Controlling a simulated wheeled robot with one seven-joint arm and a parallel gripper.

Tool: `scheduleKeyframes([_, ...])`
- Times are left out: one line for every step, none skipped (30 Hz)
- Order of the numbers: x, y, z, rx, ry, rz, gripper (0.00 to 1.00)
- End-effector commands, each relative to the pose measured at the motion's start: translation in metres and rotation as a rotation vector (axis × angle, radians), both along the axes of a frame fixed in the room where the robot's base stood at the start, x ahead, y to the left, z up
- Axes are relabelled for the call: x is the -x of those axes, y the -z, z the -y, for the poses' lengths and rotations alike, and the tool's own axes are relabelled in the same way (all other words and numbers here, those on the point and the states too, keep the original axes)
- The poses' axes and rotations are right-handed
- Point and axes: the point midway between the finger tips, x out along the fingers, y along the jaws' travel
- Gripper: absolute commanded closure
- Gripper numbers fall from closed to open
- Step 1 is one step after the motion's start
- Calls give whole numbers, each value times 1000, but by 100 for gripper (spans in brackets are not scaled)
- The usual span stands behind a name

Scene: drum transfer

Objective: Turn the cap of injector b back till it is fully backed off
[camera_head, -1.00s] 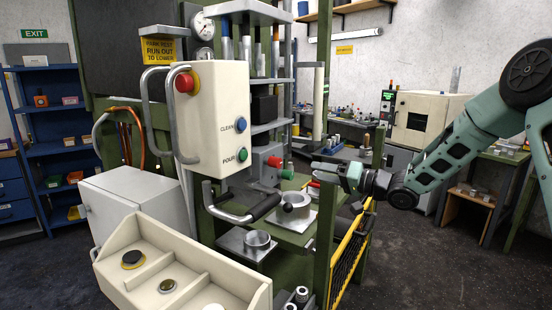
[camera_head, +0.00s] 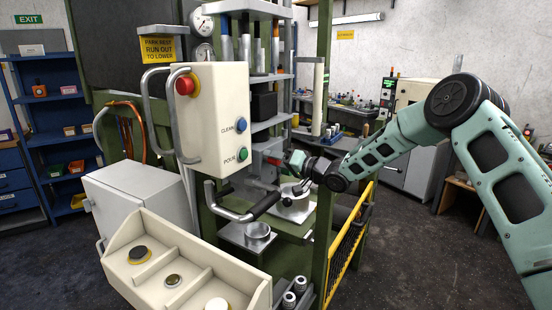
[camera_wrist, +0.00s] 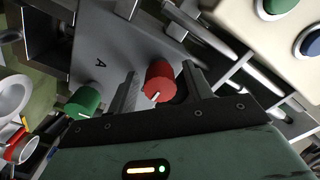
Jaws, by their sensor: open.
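A red cap (camera_wrist: 160,78) is on a grey housing (camera_wrist: 115,62) in the wrist view, with a white mark on its face. A green cap (camera_wrist: 84,101) is to its left, near a letter A. No letter B shows, so I cannot read the red cap's label. My gripper (camera_wrist: 158,70) is open, with one finger on each side of the red cap in the picture. I cannot tell whether either finger touches it.
A control box (camera_head: 211,118) with a red knob and two buttons hangs to the left. A green post (camera_head: 323,200) stands close to my arm. A cream tray (camera_head: 150,285) is in front.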

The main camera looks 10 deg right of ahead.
Motion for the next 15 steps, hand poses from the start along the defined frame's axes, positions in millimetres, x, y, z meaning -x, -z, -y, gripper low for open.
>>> scheduleKeyframes([0, 0, 0, 0, 0, 0, 49])
scheduleKeyframes([0, 0, 0, 0, 0, 0, 49])
scheduleKeyframes([0, 0, 0, 0, 0, 0, 49])
scheduleKeyframes([0, 0, 0, 0, 0, 0, 49])
scheduleKeyframes([0, 0, 0, 0, 0, 0, 49])
scheduleKeyframes([0, 0, 0, 0, 0, 0, 49])
scheduleKeyframes([0, 0, 0, 0, 0, 0, 55])
scheduleKeyframes([0, 0, 0, 0, 0, 0, 63])
scheduleKeyframes([0, 0, 0, 0, 0, 0, 74])
scheduleKeyframes([0, 0, 0, 0, 0, 0, 83])
scheduleKeyframes([0, 0, 0, 0, 0, 0, 91])
scheduleKeyframes([0, 0, 0, 0, 0, 0, 94])
scheduleKeyframes([0, 0, 0, 0, 0, 0, 94])
scheduleKeyframes([0, 0, 0, 0, 0, 0, 94])
scheduleKeyframes([0, 0, 0, 0, 0, 0, 94])
